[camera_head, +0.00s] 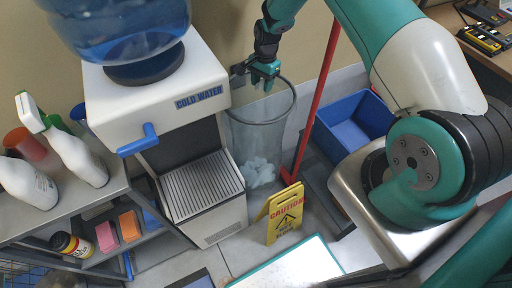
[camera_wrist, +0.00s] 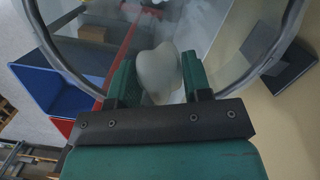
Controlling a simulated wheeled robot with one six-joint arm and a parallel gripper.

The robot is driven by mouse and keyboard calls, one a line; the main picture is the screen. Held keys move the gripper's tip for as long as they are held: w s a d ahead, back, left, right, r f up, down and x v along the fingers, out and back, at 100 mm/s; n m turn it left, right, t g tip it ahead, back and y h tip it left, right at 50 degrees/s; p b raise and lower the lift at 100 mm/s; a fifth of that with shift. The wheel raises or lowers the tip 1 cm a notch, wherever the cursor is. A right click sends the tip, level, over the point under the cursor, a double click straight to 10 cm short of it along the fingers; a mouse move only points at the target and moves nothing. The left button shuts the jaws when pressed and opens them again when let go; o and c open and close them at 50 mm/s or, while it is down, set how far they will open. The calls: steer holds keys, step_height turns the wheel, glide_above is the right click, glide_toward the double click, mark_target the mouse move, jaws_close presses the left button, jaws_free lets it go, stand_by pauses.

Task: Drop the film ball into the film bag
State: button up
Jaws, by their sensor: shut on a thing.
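The film bag (camera_head: 252,135) is a clear sack hanging from a round grey hoop beside the water cooler. White crumpled film lies at its bottom. My gripper (camera_head: 264,78) is over the bag's mouth, near the hoop's back edge. In the wrist view, my gripper (camera_wrist: 158,78) is shut on the film ball (camera_wrist: 158,72), a pale whitish lump between the two green fingers. The hoop (camera_wrist: 258,62) of the film bag curves around the fingers there. I cannot make out the ball in the head view.
A water cooler (camera_head: 160,105) stands left of the bag. A red pole (camera_head: 318,95) leans close on its right, with a yellow caution sign (camera_head: 285,213) in front. A blue bin (camera_head: 352,128) stands further right. A shelf with bottles (camera_head: 75,150) is at the left.

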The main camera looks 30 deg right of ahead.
steer(key=o, duration=1)
steer(key=shift+c, duration=0.2)
step_height(320, 180, up, 12)
steer(key=d+b, duration=0.1)
steer(key=b, duration=0.1)
steer(key=shift+w+d+b, duration=0.15)
steer(key=shift+w+b, duration=0.1)
steer(key=shift+b, duration=0.1)
